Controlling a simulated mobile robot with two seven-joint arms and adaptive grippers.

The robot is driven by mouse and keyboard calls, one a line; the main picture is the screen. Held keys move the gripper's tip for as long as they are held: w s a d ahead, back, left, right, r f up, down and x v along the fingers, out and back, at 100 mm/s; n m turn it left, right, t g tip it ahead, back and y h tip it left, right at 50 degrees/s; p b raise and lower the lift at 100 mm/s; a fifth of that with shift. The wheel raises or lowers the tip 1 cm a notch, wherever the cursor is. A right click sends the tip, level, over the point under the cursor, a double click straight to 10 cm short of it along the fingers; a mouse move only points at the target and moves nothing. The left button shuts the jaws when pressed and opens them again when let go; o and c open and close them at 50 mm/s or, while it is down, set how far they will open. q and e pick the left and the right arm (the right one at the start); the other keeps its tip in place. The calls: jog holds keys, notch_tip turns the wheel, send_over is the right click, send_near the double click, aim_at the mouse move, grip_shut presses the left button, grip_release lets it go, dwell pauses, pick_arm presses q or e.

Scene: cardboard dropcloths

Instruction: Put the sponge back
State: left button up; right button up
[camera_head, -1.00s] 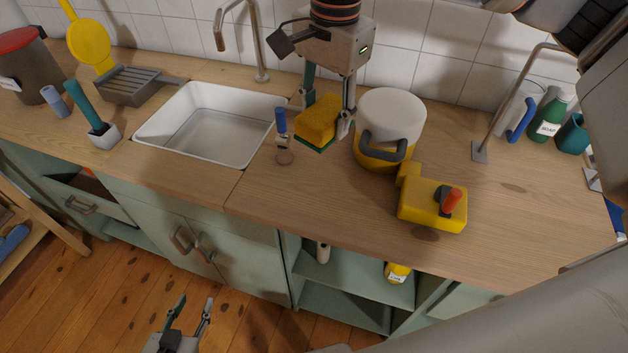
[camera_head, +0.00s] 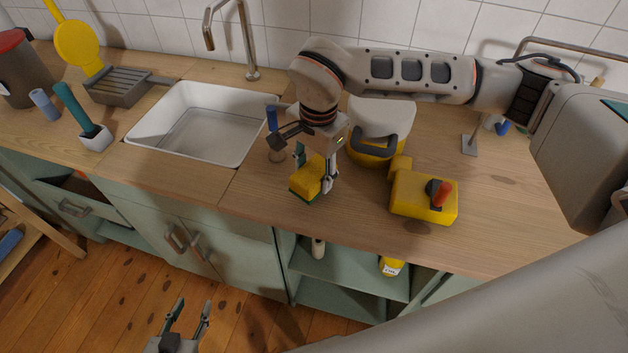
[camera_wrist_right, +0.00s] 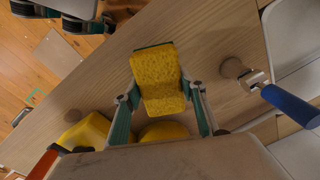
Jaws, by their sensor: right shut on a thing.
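The yellow sponge (camera_head: 309,180) with a green underside is held by my right gripper (camera_head: 315,181) over the front part of the wooden counter, in front of the yellow and white container. In the right wrist view the sponge (camera_wrist_right: 158,82) sits between the two fingers of my right gripper (camera_wrist_right: 162,105). I cannot tell whether its underside touches the counter. My left gripper (camera_head: 187,318) is open and empty, low over the wooden floor in front of the cabinets.
The white sink (camera_head: 198,123) is left of the sponge. A blue-handled tool (camera_head: 272,120) stands near the sink's right edge. A yellow and white container (camera_head: 380,128) and a yellow device with a red handle (camera_head: 425,196) are on the right. The counter's front middle is clear.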

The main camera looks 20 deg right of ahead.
aim_at(316, 173)
notch_tip(316, 173, down, 3)
jog(key=shift+f, duration=0.15)
jog(key=shift+f, duration=0.1)
jog(key=o, duration=1.1)
jog(key=shift+o, duration=0.2)
jog(key=shift+r, duration=0.5)
jog(key=r, duration=0.7)
jog(key=r+b, duration=0.1)
jog(key=r, duration=0.3)
jog(key=shift+s+d+r, duration=0.1)
jog(key=shift+s+d, duration=0.05)
jog(key=shift+s, duration=0.2)
